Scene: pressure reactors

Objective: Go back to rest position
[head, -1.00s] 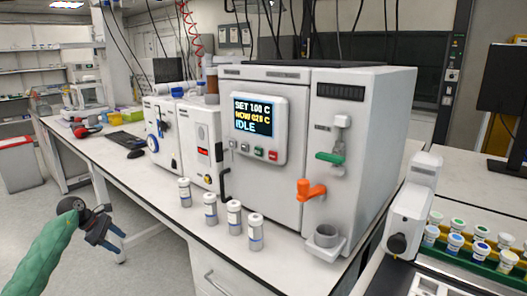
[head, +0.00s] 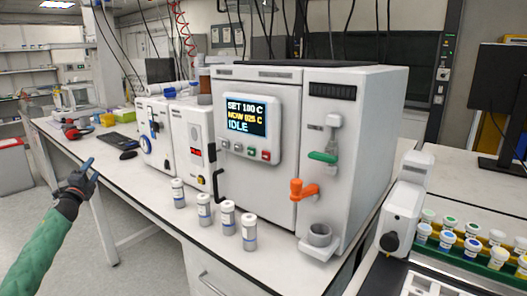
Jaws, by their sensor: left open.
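My left arm, in a green sleeve, comes in from the lower left of the head view. My left gripper (head: 87,174) is open and empty. It is in front of the bench's front edge, left of the white reactor (head: 345,140), and touches nothing. The reactor's screen (head: 245,116) reads IDLE, with a set value and a current value above it. The reactor has a green lever (head: 323,157) and an orange lever (head: 303,190). My right gripper is out of view.
Several white vials (head: 228,218) stand in a row on the bench before the reactor. A smaller white device (head: 402,213) and a rack of capped vials (head: 470,250) are at the right. A mouse (head: 128,155) and keyboard (head: 117,140) lie at the left.

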